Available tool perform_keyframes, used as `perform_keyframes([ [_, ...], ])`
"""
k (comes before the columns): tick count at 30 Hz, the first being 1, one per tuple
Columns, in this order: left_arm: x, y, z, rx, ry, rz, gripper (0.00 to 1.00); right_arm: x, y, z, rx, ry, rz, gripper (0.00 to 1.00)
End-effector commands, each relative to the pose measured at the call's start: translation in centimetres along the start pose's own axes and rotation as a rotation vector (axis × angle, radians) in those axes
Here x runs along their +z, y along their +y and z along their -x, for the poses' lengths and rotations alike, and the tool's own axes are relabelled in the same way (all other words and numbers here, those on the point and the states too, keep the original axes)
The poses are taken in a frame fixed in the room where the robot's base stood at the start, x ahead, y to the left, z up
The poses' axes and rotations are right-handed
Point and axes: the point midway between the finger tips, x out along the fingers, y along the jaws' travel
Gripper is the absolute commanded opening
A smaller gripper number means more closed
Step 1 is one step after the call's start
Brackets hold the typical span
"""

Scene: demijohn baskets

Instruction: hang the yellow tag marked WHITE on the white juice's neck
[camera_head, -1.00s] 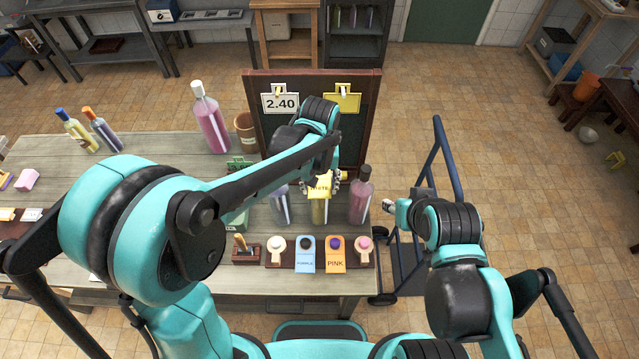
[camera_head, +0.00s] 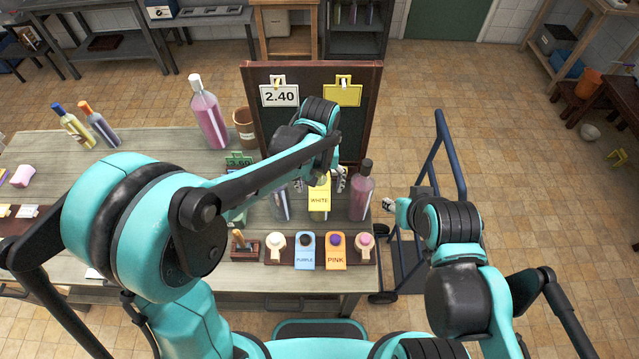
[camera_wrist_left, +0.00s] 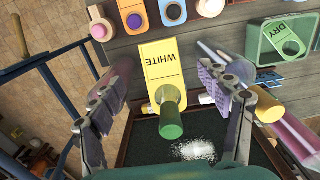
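The yellow tag marked WHITE (camera_head: 319,200) hangs at the front of a bottle in the middle of the front row. In the left wrist view the tag (camera_wrist_left: 161,58) lies against that bottle's yellowish neck (camera_wrist_left: 168,94), below its green cap (camera_wrist_left: 171,122). Its top end appears to be around the neck. My left gripper (camera_head: 320,182) is open, with one finger on each side of the neck and clear of the tag. In the left wrist view its fingers (camera_wrist_left: 165,100) are wide apart. My right gripper (camera_head: 390,206) is right of the table; its fingers are too small to read.
A pink bottle (camera_head: 362,194) stands close on the right, and a purplish bottle (camera_head: 280,204) on the left. The chalkboard (camera_head: 366,110) is just behind. A tag rack (camera_head: 271,262) with PURPLE and PINK tags lies in front. A blue trolley (camera_head: 449,160) stands right of the table.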

Motion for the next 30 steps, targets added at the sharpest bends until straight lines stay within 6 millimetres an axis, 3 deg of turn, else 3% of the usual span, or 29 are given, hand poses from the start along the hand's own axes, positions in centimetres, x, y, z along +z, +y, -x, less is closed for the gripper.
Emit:
perform_keyframes([
  [8, 0.0, 0.0, 1.1, 0.000, 0.000, 0.000, 0.77, 0.0, 0.0, 0.0, 0.000, 0.000, 0.000, 0.40],
  [21, 0.0, 0.0, 9.9, 0.000, 0.000, 0.000, 0.77, 0.0, 0.0, 0.0, 0.000, 0.000, 0.000, 0.40],
  [30, 0.0, 0.0, 12.0, 0.000, 0.000, 0.000, 0.77, 0.0, 0.0, 0.0, 0.000, 0.000, 0.000, 0.40],
])
